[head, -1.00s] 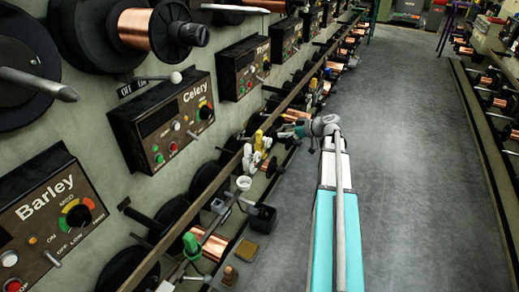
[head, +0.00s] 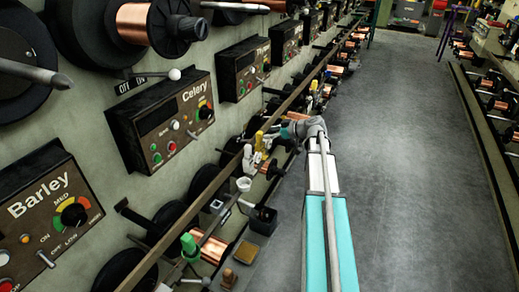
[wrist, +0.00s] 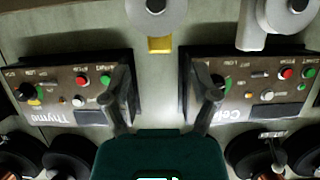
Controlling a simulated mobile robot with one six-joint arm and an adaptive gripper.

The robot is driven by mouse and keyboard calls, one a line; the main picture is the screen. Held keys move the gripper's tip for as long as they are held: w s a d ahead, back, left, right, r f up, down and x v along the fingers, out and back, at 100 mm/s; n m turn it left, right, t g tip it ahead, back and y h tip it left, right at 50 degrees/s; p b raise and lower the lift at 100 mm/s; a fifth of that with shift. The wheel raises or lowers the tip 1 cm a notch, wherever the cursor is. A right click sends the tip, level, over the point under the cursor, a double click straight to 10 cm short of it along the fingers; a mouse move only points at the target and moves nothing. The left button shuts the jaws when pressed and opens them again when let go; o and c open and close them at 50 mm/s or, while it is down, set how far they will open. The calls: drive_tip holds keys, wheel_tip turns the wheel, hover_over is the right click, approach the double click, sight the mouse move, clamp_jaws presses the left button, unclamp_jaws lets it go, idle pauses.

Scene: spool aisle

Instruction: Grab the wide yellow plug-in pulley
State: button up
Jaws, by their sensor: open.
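A small yellow part (head: 259,140) stands at the rail on the left, just beyond some white parts; at this size I cannot be sure it is the wide yellow pulley. My gripper (head: 284,132) is just right of it, at the end of my arm, and partly overlaps the rail's contents. In the wrist view my gripper (wrist: 165,88) is open, with nothing between its fingers. A yellow block (wrist: 160,44) shows beyond the fingers, below a pale round part (wrist: 156,10). I cannot tell whether it is the same yellow part.
The Celery panel (head: 165,120) and Barley panel (head: 48,208) stick out from the wall, with large black spools above. A rail (head: 205,197) runs along the wall with a green part (head: 188,243) and a white cup (head: 244,184). The grey floor (head: 405,150) is clear.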

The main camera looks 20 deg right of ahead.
sight(262, 133)
drive_tip(key=shift+b+x, duration=0.8)
drive_tip(key=shift+x, duration=1.6)
clamp_jaws()
